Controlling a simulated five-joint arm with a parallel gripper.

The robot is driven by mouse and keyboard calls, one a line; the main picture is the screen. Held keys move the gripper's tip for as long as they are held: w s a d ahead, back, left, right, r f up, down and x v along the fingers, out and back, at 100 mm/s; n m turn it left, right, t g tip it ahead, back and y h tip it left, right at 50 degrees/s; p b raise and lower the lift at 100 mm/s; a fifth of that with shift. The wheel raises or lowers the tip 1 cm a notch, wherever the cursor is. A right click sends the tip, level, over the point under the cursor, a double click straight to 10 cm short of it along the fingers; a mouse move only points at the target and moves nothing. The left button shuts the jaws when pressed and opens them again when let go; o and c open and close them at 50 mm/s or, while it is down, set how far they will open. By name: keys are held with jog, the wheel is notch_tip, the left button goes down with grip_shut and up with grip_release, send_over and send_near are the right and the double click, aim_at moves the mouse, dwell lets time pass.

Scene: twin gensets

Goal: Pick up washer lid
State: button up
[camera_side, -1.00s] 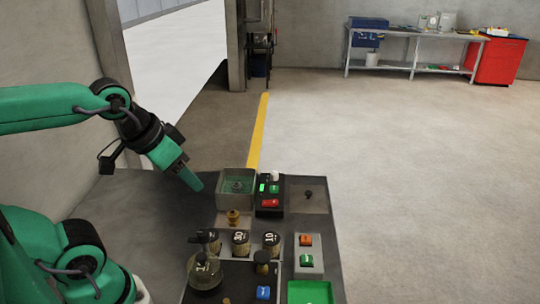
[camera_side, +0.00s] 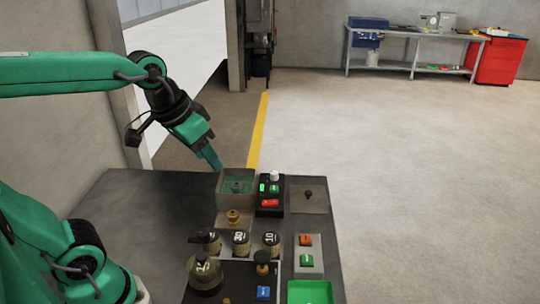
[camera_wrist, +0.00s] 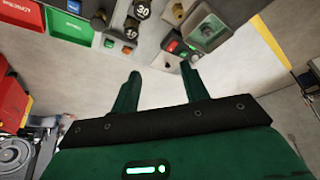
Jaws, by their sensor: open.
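A grey square box (camera_side: 222,200) with a green inside stands at the back of the dark table; it looks like the washer. A dark knob (camera_side: 237,187) shows at its middle. The box also shows in the wrist view (camera_wrist: 228,44), upper right, with a round part inside a greenish square. A flat grey square plate with a dark knob (camera_side: 308,195) lies to the right; I cannot tell which of the two is the lid.
A black control box (camera_side: 270,207) with green and red buttons and a white knob stands against the box's right side. A brass piece (camera_side: 233,217), several dark jars (camera_side: 240,243) and a glass bottle (camera_side: 205,270) stand in front. A green tray (camera_side: 312,292) lies front right.

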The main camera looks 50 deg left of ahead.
jog(key=w+g, duration=0.1)
jog(key=w, duration=0.8)
jog(key=g, duration=0.4)
send_over(308, 192)
notch_tip(308, 192, down, 18)
jog(key=shift+f, duration=3.95)
grip_shut()
